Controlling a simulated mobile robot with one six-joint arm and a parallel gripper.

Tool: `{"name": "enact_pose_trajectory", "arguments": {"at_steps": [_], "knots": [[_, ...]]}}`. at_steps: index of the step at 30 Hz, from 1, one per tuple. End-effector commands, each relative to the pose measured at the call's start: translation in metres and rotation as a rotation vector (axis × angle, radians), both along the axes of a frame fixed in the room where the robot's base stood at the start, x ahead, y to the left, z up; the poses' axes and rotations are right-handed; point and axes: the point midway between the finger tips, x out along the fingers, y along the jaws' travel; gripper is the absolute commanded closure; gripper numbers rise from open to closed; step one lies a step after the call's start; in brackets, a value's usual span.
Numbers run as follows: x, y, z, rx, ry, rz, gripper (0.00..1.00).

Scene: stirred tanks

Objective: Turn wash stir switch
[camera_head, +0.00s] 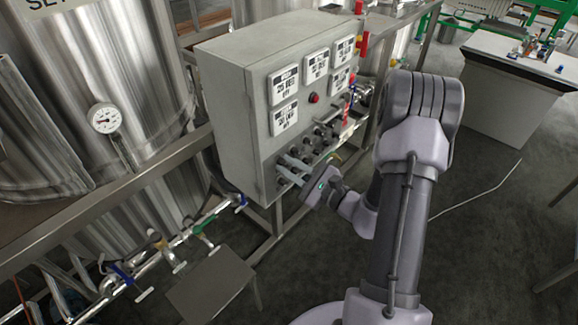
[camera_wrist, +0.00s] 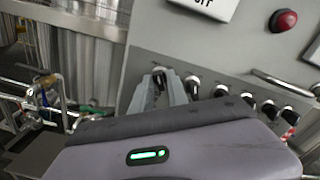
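The grey control box (camera_head: 226,118) carries rows of dark knob switches on the lower part of its front. My gripper (camera_head: 283,167) is at the lower left corner of that front, its two pale fingers pointing at the panel. In the wrist view my gripper (camera_wrist: 160,78) has its fingers apart, on either side of the leftmost knob switch (camera_wrist: 158,73). I cannot tell whether the fingers press on this knob. Another knob switch (camera_wrist: 192,82) is just right of the fingers, with several more further right. The switch labels are too small to read, so I cannot tell which one is wash stir.
Above the switches are several white displays (camera_head: 285,85) and a red button (camera_head: 314,98), also in the wrist view (camera_wrist: 283,20). A steel tank (camera_head: 130,60) with a gauge (camera_head: 104,118) and a metal rail (camera_head: 100,205) are left. Pipes with valves (camera_head: 203,228) run below.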

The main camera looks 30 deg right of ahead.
Motion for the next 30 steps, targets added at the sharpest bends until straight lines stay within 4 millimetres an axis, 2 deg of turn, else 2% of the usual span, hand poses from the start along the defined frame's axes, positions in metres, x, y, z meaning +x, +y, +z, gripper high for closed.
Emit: {"name": "enact_pose_trajectory", "arguments": {"at_steps": [8, 13, 30], "knots": [[-0.0002, 0.0000, 0.0002, 0.027, 0.011, 0.000, 1.00], [-0.0003, 0.0000, 0.0008, 0.104, 0.039, 0.000, 1.00], [-0.0007, 0.0004, 0.0019, 0.589, 0.217, 0.001, 1.00]]}}
